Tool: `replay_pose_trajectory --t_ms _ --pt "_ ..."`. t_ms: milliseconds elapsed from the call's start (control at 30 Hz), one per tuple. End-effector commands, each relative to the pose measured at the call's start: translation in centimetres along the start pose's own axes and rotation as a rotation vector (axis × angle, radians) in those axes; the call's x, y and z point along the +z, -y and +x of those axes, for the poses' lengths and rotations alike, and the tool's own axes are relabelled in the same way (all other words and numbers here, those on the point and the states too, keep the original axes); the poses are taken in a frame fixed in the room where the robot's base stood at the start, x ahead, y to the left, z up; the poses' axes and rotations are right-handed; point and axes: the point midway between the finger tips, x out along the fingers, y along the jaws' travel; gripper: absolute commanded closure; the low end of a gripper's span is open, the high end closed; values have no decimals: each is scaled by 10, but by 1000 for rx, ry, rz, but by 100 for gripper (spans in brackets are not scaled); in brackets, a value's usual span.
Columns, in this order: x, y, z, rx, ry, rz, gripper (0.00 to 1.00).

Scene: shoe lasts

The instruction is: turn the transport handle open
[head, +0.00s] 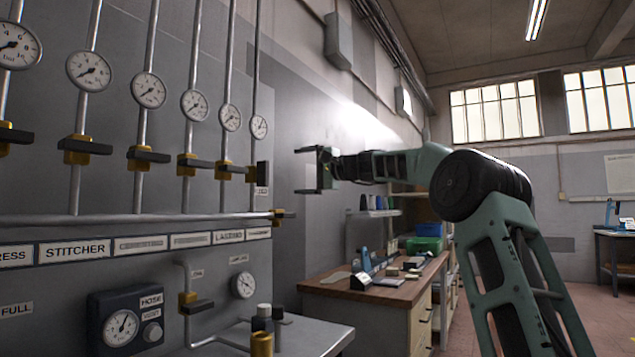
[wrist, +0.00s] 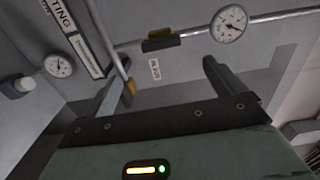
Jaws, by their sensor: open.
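The rightmost valve handle (head: 262,174), a black bar on a brass body, stands upright along its pipe. It appears to be the transport handle; the label below it (head: 259,233) is too small to read surely. In the wrist view this handle (wrist: 160,40) lies in line with the pipe, beyond the fingertips and between them. My gripper (head: 302,170) is open and empty, just right of the handle and apart from it. Its two fingers also show in the wrist view (wrist: 167,64). A round gauge (head: 259,127) sits above the handle.
Several similar valves stand to the left, such as the neighbouring handle (head: 235,169), their bars crosswise to the pipes. A horizontal manifold pipe (head: 150,218) runs below and ends in brass (head: 283,215). A wooden-topped bench (head: 375,295) stands below my arm.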

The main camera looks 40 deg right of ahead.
Motion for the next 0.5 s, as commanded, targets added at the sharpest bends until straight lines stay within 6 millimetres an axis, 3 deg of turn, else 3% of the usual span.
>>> replay_pose_trajectory --t_ms 200,500 --pt "0 -1 -36 0 -2 -1 5" --pt "0 0 -48 0 0 1 5"
